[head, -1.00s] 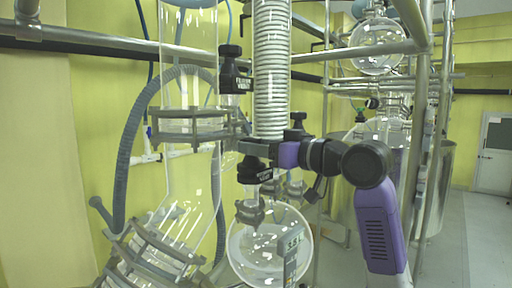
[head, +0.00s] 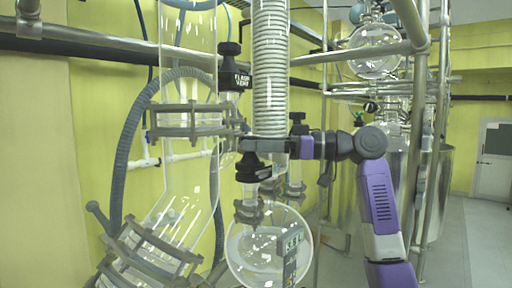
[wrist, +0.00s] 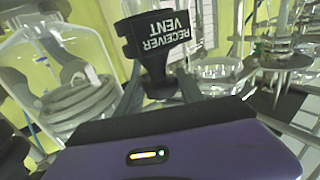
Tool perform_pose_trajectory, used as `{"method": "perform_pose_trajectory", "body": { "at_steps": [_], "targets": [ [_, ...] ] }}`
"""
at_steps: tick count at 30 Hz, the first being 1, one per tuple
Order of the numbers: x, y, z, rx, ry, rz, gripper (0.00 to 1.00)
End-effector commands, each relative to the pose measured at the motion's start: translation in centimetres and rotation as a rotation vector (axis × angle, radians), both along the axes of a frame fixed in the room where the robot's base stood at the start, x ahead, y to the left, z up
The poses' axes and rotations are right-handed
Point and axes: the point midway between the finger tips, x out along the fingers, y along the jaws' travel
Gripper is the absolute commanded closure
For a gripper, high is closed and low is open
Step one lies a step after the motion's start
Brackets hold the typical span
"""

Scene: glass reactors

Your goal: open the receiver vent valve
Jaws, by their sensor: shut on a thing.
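The receiver vent valve has a black labelled handle (head: 253,170) above the round glass receiver flask (head: 265,248) in the head view. In the wrist view the handle (wrist: 156,42) reads "RECEIVER VENT", upside down. My gripper (head: 254,148) reaches in from the right at the handle's top. In the wrist view my gripper (wrist: 158,88) has one finger on each side of the handle's near end and is shut on it. The fingers hide part of the handle. The valve's inside is not visible.
A second black handle, labelled flask vent (head: 235,72), sits just above my gripper. The white coiled condenser column (head: 271,80) rises close behind. Glass tubing with grey clamps (head: 190,122) stands left. Metal frame pipes (head: 437,130) stand right, with open floor (head: 465,240) beyond.

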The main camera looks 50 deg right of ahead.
Motion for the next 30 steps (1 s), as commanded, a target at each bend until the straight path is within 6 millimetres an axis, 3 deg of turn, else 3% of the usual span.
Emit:
{"method": "perform_pose_trajectory", "body": {
  "at_steps": [15, 16, 18, 30],
  "targets": [
    [0.01, -0.04, 0.01, -0.001, 0.0, 0.022, 0.96],
    [0.01, -0.04, 0.02, -0.001, 0.0, 0.022, 0.49],
    [0.01, -0.04, 0.01, -0.001, 0.0, 0.022, 0.36],
    [0.07, -0.13, 0.03, 0.0, 0.0, 0.018, 0.33]
  ]
}}
